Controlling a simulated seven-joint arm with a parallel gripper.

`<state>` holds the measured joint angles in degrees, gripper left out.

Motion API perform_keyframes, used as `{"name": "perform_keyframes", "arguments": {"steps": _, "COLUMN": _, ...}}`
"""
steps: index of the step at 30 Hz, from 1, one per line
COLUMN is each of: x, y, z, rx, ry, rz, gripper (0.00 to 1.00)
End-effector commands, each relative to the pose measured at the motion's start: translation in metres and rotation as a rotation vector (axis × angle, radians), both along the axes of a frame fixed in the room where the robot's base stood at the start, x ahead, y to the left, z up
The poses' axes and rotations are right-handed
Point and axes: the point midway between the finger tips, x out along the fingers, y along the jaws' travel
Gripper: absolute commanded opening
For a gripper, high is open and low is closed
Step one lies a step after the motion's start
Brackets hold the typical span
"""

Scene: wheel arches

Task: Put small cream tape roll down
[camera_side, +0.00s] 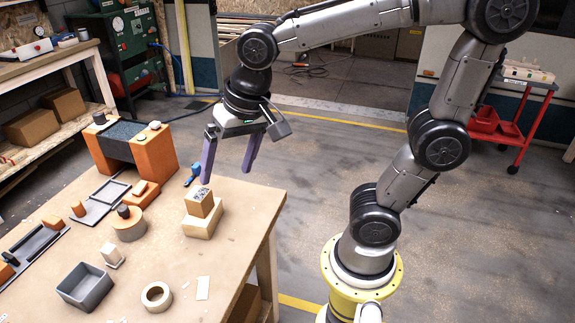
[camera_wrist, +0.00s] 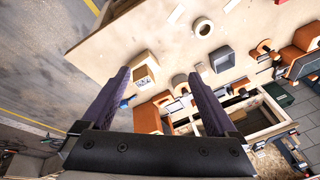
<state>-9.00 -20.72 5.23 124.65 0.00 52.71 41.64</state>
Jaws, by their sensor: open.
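The small cream tape roll (camera_side: 146,298) lies flat on the tan table near its front, right of the grey bin, with its round hole facing up. It also shows near the top of the wrist view (camera_wrist: 197,30). My gripper (camera_side: 226,176) hangs above the far right part of the table, beside the stacked boxes and well away from the roll. Its two purple fingers are spread apart, and nothing is between them. In the wrist view the open fingers (camera_wrist: 160,75) point toward the table.
A small box with a patterned top (camera_side: 199,201) sits on a wooden block (camera_side: 203,220). A grey bin (camera_side: 86,288), a larger round orange-tan piece (camera_side: 129,229) and an orange arch-like stand (camera_side: 156,152) are on the table. White cards (camera_side: 203,288) lie right of the roll.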

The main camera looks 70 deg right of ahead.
Motion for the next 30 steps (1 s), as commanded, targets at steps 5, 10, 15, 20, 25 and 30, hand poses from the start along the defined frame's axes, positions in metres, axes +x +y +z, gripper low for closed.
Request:
{"name": "perform_keyframes", "arguments": {"steps": 5, "x": -0.06, "y": -0.029, "z": 0.002, "rx": -0.134, "ry": -0.121, "rz": 0.284, "gripper": 0.94}}
{"name": "perform_keyframes", "arguments": {"steps": 10, "x": -0.09, "y": -0.039, "z": -0.005, "rx": -0.236, "ry": -0.176, "rz": 0.456, "gripper": 0.94}}
{"name": "perform_keyframes", "arguments": {"steps": 15, "x": -0.098, "y": -0.042, "z": -0.009, "rx": -0.271, "ry": -0.189, "rz": 0.513, "gripper": 0.94}}
{"name": "perform_keyframes", "arguments": {"steps": 20, "x": -0.098, "y": -0.042, "z": -0.009, "rx": -0.271, "ry": -0.188, "rz": 0.515, "gripper": 0.94}}
{"name": "perform_keyframes", "arguments": {"steps": 25, "x": -0.098, "y": -0.042, "z": -0.009, "rx": -0.271, "ry": -0.188, "rz": 0.514, "gripper": 0.94}}
{"name": "perform_keyframes", "arguments": {"steps": 30, "x": -0.098, "y": -0.042, "z": -0.009, "rx": -0.271, "ry": -0.188, "rz": 0.514, "gripper": 0.94}}
